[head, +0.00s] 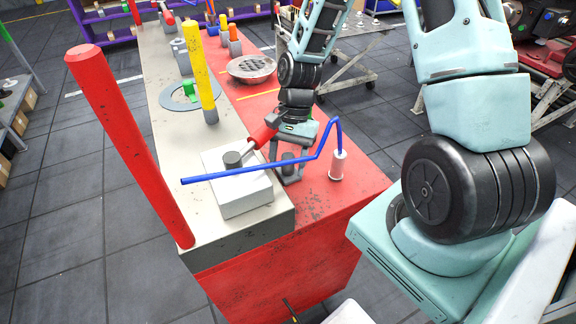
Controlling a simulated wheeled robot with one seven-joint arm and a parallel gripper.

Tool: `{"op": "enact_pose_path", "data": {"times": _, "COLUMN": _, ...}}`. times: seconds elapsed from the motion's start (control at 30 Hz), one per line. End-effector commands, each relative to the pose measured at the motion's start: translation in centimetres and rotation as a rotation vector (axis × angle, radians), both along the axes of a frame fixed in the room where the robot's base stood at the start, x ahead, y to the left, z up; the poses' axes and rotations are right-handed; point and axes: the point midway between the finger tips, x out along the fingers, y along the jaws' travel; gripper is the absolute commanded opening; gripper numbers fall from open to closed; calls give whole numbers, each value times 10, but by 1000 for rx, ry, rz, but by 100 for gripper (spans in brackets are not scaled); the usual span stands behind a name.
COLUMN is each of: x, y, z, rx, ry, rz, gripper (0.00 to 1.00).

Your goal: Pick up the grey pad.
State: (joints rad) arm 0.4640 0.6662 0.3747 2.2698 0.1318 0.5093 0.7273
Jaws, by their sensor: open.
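My gripper (289,172) is low over the red side of the bench top, just right of a white block. Its jaws are open. A small dark grey cylinder (288,159) shows between the fingers; I cannot tell whether it is the grey pad or whether the fingers touch it. A grey round piece (233,159) sits on top of the white block (238,187), joined to a short rod with a red part (264,132). No other thing is plainly a grey pad. The wrist hides part of the bench behind it.
A bent blue rod (250,172) crosses in front of my gripper, near a white cylinder (337,166). A red post (128,140) rises at the bench's left edge.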

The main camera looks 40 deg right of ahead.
Motion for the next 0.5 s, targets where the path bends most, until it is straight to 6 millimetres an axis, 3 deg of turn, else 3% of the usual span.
{"op": "enact_pose_path", "data": {"times": 0.3, "x": -2, "y": 2, "z": -6, "rx": -1, "ry": -1, "rz": 1, "gripper": 54}}
{"op": "enact_pose_path", "data": {"times": 0.5, "x": -1, "y": 2, "z": -6, "rx": 0, "ry": -1, "rz": 0, "gripper": 5}}
